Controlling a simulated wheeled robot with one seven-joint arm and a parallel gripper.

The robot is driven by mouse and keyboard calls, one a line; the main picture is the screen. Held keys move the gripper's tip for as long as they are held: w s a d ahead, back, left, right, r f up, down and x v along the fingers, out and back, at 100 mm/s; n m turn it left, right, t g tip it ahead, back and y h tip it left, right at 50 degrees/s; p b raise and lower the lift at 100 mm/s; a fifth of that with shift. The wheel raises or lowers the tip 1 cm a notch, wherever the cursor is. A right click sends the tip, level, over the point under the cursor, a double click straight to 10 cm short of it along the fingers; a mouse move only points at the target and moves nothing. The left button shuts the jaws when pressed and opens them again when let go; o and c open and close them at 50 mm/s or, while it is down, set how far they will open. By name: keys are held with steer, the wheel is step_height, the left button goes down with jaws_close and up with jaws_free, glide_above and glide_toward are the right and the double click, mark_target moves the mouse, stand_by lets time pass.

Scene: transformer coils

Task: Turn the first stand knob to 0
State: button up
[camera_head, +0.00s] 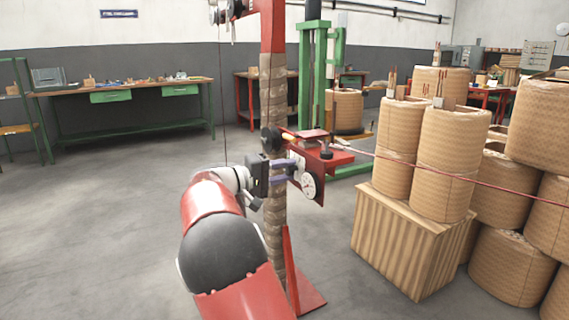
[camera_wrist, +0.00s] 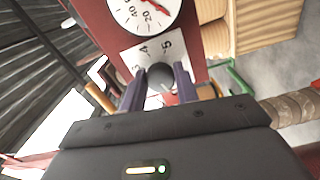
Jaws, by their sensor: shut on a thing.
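The stand (camera_head: 272,130) is a red post with a brown-wrapped column, with a red bracket and a small panel on it. In the wrist view, the stand knob (camera_wrist: 160,75) is a dark round knob on a white scale plate (camera_wrist: 150,47) with numbers such as 4 and 5. A white dial gauge with a red needle (camera_wrist: 145,12) sits above it; the gauge also shows in the head view (camera_head: 308,186). My gripper (camera_wrist: 160,82) is shut on the knob, one purple finger on each side. In the head view, my gripper (camera_head: 284,170) reaches the panel from the left and hides the knob.
Wrapped coils (camera_head: 446,160) stand on a wooden crate (camera_head: 400,250) at the right, with more coils stacked behind. A thin red line (camera_head: 440,177) runs from the stand toward the right. A green workbench (camera_head: 130,95) stands at the back left. The floor at left is clear.

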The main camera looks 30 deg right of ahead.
steer(key=shift+n+p, duration=1.45)
steer(key=shift+n, duration=0.45)
steer(key=o, duration=0.9)
steer(key=shift+o, duration=0.2)
steer(key=shift+a, duration=0.1)
steer(key=a, duration=0.7)
steer(key=shift+a+b, duration=0.3)
steer(key=shift+a, duration=0.05)
steer(key=shift+s, duration=0.1)
